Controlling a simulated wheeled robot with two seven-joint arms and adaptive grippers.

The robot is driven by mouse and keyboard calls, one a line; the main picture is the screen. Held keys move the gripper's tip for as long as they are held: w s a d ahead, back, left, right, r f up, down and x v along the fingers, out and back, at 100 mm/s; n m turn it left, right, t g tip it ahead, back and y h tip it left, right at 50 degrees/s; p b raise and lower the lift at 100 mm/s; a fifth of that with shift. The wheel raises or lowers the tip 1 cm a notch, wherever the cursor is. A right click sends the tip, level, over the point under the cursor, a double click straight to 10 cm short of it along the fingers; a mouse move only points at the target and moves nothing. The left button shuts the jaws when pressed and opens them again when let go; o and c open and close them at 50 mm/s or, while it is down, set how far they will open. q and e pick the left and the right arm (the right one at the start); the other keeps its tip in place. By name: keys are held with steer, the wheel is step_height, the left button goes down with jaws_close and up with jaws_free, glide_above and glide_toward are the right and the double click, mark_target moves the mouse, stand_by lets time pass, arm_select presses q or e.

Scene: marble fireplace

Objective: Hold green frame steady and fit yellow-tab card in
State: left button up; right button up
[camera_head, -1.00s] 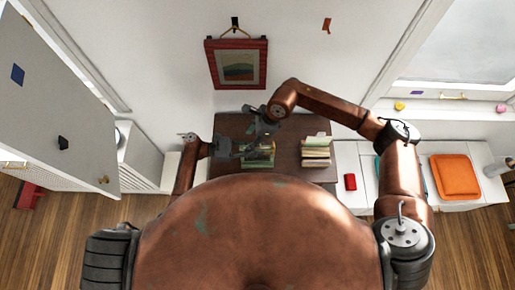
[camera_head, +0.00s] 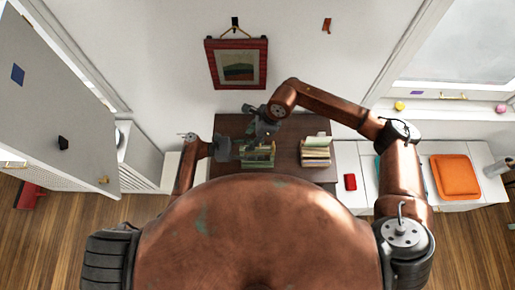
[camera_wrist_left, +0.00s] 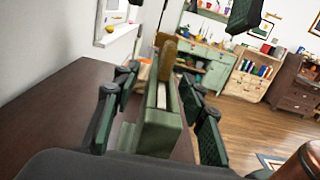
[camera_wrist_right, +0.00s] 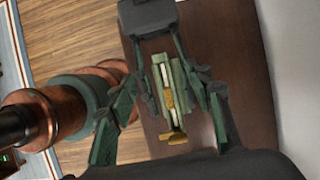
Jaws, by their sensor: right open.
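The green frame (camera_wrist_left: 160,130) stands upright on the dark table, with pale slot contents showing from above in the right wrist view (camera_wrist_right: 168,80). How deep the card sits is hidden. My right gripper (camera_wrist_right: 165,100) is open and empty above the frame, its fingers spread wide.
The dark table (camera_head: 232,124) has bare room behind and around the frame. A stack of cards or books (camera_head: 316,152) stands to the right. A red object (camera_head: 350,182) lies on the white bench. A red-framed picture (camera_head: 238,65) hangs on the wall behind.

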arm_select(q)
steer(key=a, duration=1.2)
steer(key=shift+s+d, duration=0.1)
steer(key=shift+s, duration=0.05)
arm_select(e)
steer(key=shift+d, duration=0.1)
